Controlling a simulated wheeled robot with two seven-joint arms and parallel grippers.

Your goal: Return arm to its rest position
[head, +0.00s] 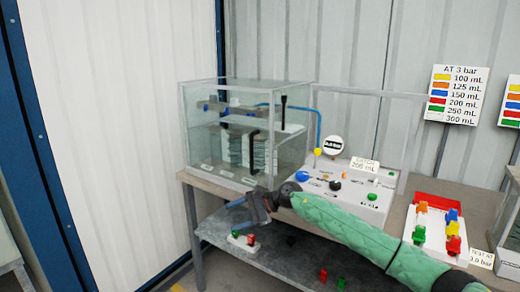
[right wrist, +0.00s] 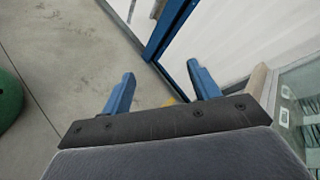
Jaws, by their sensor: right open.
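My right arm (head: 345,225) in its green padded sleeve reaches in from the lower right of the head view. My right gripper (head: 240,210) is at its end, in front of the bench near its left part. In the right wrist view the two blue fingers (right wrist: 159,88) stand wide apart with only floor and wall between them. The gripper is open and holds nothing. My left gripper does not show in either view.
A glass case (head: 215,150) and white control panel (head: 345,195) stand on the bench. Red and green pieces lie on the lower shelf (head: 300,262). Open floor (right wrist: 45,60) shows at left in the wrist view.

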